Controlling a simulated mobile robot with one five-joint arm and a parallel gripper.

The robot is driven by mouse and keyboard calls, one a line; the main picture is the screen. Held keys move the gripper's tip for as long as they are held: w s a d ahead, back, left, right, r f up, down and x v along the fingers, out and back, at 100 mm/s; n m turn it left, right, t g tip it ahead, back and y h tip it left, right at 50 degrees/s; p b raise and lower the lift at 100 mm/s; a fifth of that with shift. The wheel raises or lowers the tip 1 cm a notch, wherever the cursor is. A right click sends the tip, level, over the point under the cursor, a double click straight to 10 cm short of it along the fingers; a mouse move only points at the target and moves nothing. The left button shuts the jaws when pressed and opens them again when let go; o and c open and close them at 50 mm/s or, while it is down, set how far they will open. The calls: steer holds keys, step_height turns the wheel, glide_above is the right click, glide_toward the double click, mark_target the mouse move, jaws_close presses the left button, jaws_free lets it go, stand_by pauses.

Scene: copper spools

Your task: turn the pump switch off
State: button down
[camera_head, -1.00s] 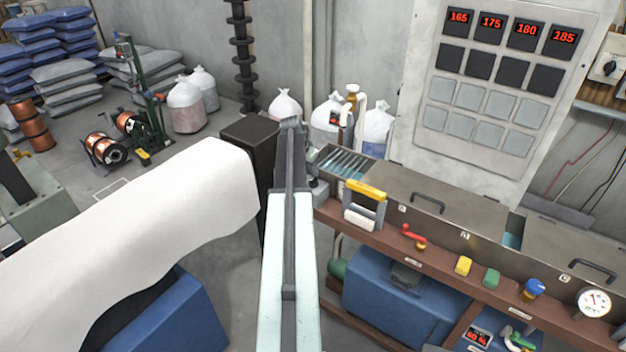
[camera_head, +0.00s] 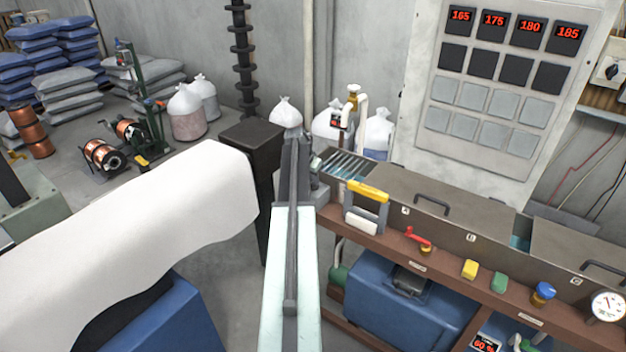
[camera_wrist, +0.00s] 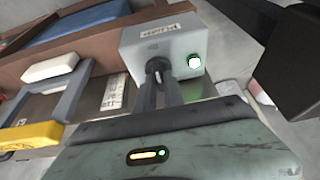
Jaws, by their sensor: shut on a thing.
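The pump switch is a black knob (camera_wrist: 157,66) on a grey box (camera_wrist: 142,42) in the wrist view. The box carries a white label, upside down in this view, and a lit green lamp (camera_wrist: 194,62). My gripper (camera_wrist: 164,73) has its two dark fingers closed on the knob, partly covering it. The knob's exact turn position is hard to read. In the head view my arm reaches forward to the near end of the trough line, and it hides the knob and the fingers.
A yellow-topped handle frame (camera_head: 368,192) stands on the brown bench rail beside the box; it also shows in the wrist view (camera_wrist: 32,136). A red-handled valve (camera_head: 418,237) sits farther right. A dark post (camera_head: 252,150) stands close left of my arm.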

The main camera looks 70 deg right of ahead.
steer(key=shift+s, duration=0.1)
steer(key=n+t, duration=0.1)
steer(key=n, duration=0.3)
steer(key=shift+s, duration=0.1)
steer(key=n+t, duration=0.2)
steer(key=n, duration=0.2)
steer(key=shift+s+d+n, duration=0.1)
steer(key=shift+n, duration=0.2)
steer(key=n+y, duration=0.1)
steer(key=n, duration=0.1)
steer(key=n+t, duration=0.1)
steer(key=n, duration=0.2)
steer(key=shift+s+d+t+y, duration=0.1)
steer(key=shift+t+y, duration=0.2)
steer(key=shift+y, duration=0.1)
steer(key=shift+n+t+y, duration=0.3)
steer(key=shift+n+y, duration=0.3)
steer(key=shift+n, duration=1.5)
steer(key=c, duration=1.4)
jaws_free()
steer(key=shift+c, duration=0.2)
